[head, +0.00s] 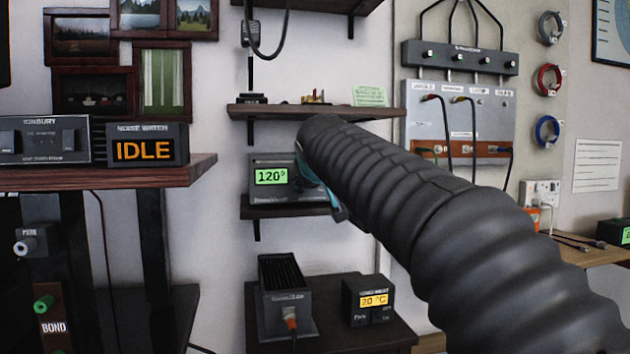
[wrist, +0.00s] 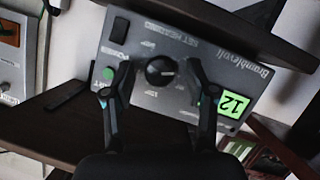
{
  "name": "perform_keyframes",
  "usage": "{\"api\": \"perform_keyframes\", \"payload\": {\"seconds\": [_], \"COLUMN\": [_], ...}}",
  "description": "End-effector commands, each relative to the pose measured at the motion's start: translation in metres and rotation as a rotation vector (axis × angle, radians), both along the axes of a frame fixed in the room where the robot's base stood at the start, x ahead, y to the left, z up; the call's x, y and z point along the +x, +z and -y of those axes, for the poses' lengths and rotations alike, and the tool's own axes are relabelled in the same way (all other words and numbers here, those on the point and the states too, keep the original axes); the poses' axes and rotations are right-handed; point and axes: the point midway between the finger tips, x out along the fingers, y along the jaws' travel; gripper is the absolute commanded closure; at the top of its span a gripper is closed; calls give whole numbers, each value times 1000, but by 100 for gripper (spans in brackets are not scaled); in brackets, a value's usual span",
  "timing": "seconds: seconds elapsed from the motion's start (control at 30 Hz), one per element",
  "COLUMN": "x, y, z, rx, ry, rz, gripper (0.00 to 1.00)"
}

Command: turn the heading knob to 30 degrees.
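The heading unit (head: 262,193) is a grey box on a small wall shelf, and its green display (head: 271,176) reads 120°. My arm covers its right side in the head view, and the knob is hidden there. In the wrist view the panel appears turned over, with the round black heading knob (wrist: 160,71) near its middle and the green display (wrist: 233,104) partly cut off by a finger. My gripper (wrist: 160,68) is open, with one fingertip on each side of the knob and visible gaps between. Part of my gripper shows beside the unit in the head view (head: 334,196).
The unit's shelf (head: 285,211) lies below it, and a longer shelf (head: 300,111) with small items is above. A green button (wrist: 108,74) sits on the panel near one finger. A black finned box (head: 286,290) and a temperature unit (head: 368,300) stand on the lower table.

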Motion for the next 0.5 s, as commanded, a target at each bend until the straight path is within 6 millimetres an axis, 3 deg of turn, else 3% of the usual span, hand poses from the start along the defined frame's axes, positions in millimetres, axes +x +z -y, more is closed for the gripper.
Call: {"api": "perform_keyframes", "payload": {"seconds": [0.27,0.5], "x": [-6,-42], "y": [3,18], "z": [1,5], "rx": [1,1], "ry": [1,2], "rz": [2,4], "gripper": [43,43]}}
